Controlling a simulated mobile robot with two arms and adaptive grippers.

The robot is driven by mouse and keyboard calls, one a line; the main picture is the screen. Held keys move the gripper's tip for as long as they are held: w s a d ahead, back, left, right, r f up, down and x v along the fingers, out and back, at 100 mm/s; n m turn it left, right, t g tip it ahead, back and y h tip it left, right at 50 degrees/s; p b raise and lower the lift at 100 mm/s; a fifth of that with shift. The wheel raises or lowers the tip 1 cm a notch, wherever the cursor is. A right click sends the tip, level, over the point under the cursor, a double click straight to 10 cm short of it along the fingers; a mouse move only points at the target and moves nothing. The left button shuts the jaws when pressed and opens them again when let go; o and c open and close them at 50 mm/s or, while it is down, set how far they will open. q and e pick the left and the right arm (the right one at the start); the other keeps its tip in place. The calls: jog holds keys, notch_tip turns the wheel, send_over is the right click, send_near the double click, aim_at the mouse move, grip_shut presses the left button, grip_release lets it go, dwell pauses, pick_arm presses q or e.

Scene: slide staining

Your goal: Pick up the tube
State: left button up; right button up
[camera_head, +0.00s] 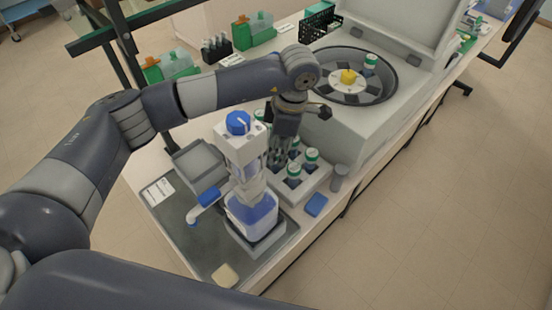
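Several tubes with green and white caps (293,170) stand upright in a pale grey rack (318,183) on the bench. Another green-capped tube (370,62) sits in the rotor of the open centrifuge (350,125). My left gripper (277,160) points down over the left part of the rack, close to the tubes. Its fingers are dark and small, so whether they are open or hold a tube cannot be told. The gripper and wrist hide part of the rack. My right gripper is not in view.
A white dispenser bottle with a blue cap (238,122) stands just left of the gripper, on a dark tray (180,225). A blue block (316,205) and a small grey cup (338,176) are near the bench's front edge. Green boxes (253,30) stand behind.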

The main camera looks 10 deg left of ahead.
pick_arm(q)
jog(key=f, duration=0.1)
jog(key=f+p, duration=0.1)
jog(key=f, duration=0.1)
jog(key=shift+s+a+f+p, duration=0.1)
jog(key=shift+a+f+p, duration=0.05)
jog(key=shift+a+p, duration=0.2)
jog(key=shift+f, duration=0.4)
jog(key=c, duration=0.8)
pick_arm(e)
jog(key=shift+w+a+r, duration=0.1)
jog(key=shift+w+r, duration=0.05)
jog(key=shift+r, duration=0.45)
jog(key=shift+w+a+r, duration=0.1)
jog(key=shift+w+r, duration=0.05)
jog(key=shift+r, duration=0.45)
